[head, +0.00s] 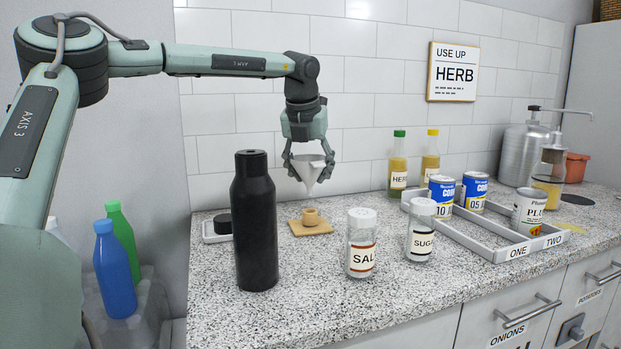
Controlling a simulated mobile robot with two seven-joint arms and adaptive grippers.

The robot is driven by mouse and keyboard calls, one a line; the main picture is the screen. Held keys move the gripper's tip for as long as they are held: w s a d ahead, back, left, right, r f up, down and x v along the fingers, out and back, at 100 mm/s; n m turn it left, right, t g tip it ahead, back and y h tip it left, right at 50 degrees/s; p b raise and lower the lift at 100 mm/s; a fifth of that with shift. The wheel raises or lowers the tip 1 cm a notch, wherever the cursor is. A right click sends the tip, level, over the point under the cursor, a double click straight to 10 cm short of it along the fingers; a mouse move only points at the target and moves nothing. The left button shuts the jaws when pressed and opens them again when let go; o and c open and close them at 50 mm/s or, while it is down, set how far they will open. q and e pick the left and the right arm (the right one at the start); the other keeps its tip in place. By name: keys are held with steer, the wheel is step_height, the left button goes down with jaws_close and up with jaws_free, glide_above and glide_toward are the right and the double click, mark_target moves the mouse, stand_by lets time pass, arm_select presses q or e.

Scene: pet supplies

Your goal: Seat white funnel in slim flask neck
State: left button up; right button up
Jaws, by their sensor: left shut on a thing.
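The white funnel (309,173) hangs upright, spout down, in my left gripper (308,163), whose fingers are shut on it from both sides. The funnel is above a small wooden holder (311,217) on a square base, with a clear gap between them. The slim flask (256,225) is tall and black and stands upright on the counter, left of the funnel and nearer the camera. Its narrow neck (251,155) is at the top; the opening is too small to make out clearly. My right gripper is not in view.
A salt jar (361,245) and a sugar jar (421,232) stand right of the flask. A grey divided tray (490,240) and cans are farther right. A black cap-like piece (223,224) lies behind the flask. The front counter (310,300) is clear.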

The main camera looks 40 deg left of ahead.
arm_select(q)
steer(key=s+d+r+n, duration=0.2)
steer(key=s+d+r, duration=0.1)
steer(key=s+r, duration=0.7)
steer(key=s+d+r+n+g+y, duration=0.1)
steer(key=s+d+r+n, duration=0.2)
steer(key=s+r, duration=0.7)
steer(key=shift+s+d+r, duration=0.15)
steer(key=shift+s+d, duration=0.3)
steer(key=shift+d, duration=0.3)
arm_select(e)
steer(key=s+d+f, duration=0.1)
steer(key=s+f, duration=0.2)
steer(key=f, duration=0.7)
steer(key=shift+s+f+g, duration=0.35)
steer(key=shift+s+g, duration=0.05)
arm_select(q)
step_height(320, 180, down, 5)
steer(key=b, duration=0.4)
steer(key=shift+f, duration=0.4)
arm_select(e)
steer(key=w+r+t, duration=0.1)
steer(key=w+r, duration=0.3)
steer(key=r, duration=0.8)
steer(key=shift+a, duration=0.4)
